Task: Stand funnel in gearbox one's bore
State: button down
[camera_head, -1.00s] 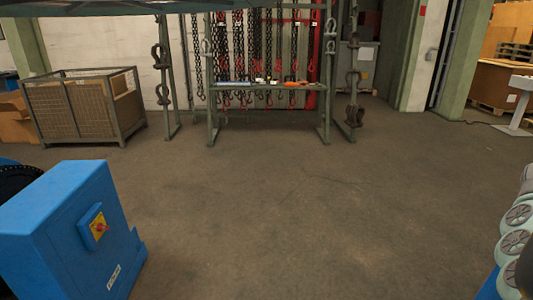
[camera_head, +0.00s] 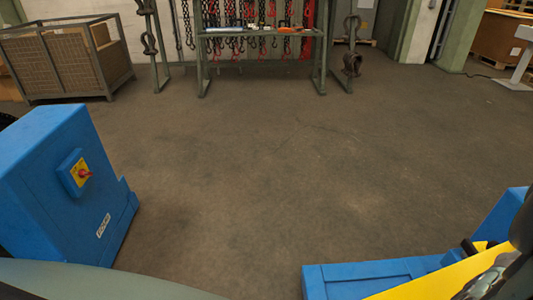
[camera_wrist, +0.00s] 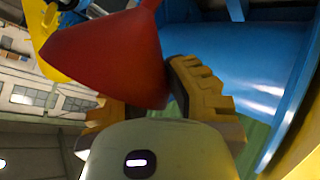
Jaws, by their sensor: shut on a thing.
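In the wrist view a red funnel (camera_wrist: 105,55) is held between the ridged yellow fingers of my gripper (camera_wrist: 150,98). Its wide cone faces left and its narrow part runs to the top edge, tilted in the picture. My gripper is shut on it. A blue curved surface (camera_wrist: 235,60) lies behind and to the right of the funnel. I cannot tell whether it belongs to gearbox one. No bore shows clearly in either current view, and the gripper is not visible in the head view.
A blue housing (camera_head: 60,190) with a red knob on a yellow plate stands at the left. A low blue machine part (camera_head: 370,277) is at lower right. A mesh crate (camera_head: 65,62) and a bench with chains (camera_head: 262,33) stand at the back. The middle floor is clear.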

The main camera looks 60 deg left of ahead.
jog(key=s+d+f+b, duration=0.1)
jog(key=s+d, duration=0.1)
jog(key=s, duration=0.3)
jog(key=s+d+f+g+b, duration=0.1)
jog(key=s+d+f, duration=0.1)
jog(key=s, duration=0.2)
jog(key=shift+s+d+m+h+b, duration=0.25)
jog(key=shift+s+m+h+b, duration=0.1)
jog(key=shift+m+h+b, duration=0.05)
notch_tip(320, 180, down, 8)
jog(key=b, duration=0.9)
jog(key=shift+f, duration=0.25)
jog(key=shift+f+b, duration=0.3)
jog(key=shift+b, duration=0.15)
jog(key=c, duration=1)
grip_release()
jog(key=shift+a, duration=0.1)
